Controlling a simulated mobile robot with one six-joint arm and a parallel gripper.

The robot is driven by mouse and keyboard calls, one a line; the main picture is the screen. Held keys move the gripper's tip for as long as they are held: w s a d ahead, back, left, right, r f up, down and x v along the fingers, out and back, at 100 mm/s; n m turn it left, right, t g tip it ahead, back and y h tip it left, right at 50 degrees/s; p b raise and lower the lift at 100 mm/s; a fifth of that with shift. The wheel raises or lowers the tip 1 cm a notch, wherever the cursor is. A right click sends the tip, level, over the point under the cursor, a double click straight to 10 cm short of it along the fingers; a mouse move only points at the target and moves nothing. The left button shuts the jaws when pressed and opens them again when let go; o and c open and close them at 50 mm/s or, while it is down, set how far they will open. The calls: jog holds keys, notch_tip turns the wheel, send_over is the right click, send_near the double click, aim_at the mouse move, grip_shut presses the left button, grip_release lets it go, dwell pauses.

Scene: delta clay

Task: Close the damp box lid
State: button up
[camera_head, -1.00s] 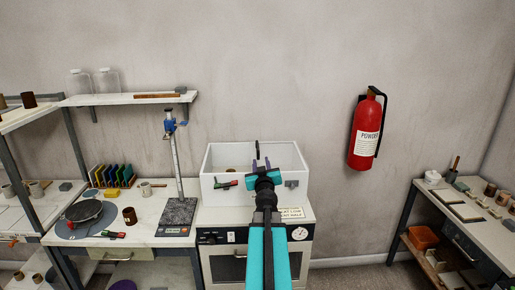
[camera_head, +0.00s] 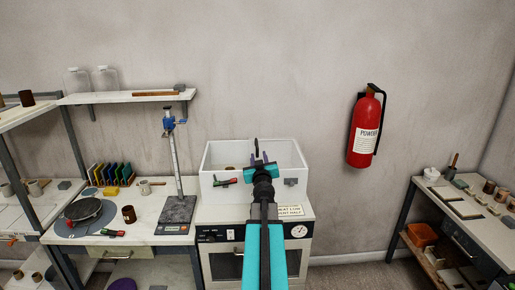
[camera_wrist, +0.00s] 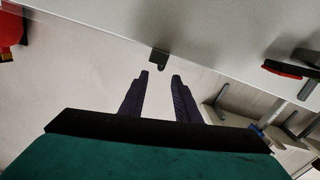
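The white damp box (camera_head: 215,190) stands on top of the oven in the head view. Its top is open, and a white upright panel that seems to be the raised lid (camera_head: 222,152) rises at its back. A small dark tab (camera_wrist: 158,60) sits at the edge of a white panel in the wrist view; it also appears as a dark piece at the lid's top edge (camera_head: 257,147). My gripper (camera_head: 261,162) is over the box, its two dark fingers (camera_wrist: 158,76) apart and empty, pointing toward the tab without visible contact. My wrist hides part of the box front.
The oven (camera_head: 225,262) is beneath the box. A height gauge (camera_head: 172,150) stands close on the left. A fire extinguisher (camera_head: 366,130) hangs on the wall at right, with clear wall between it and the box.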

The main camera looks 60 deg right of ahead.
aim_at(257, 145)
jog(key=shift+b+x, duration=0.35)
jog(key=shift+x, duration=5.35)
grip_shut()
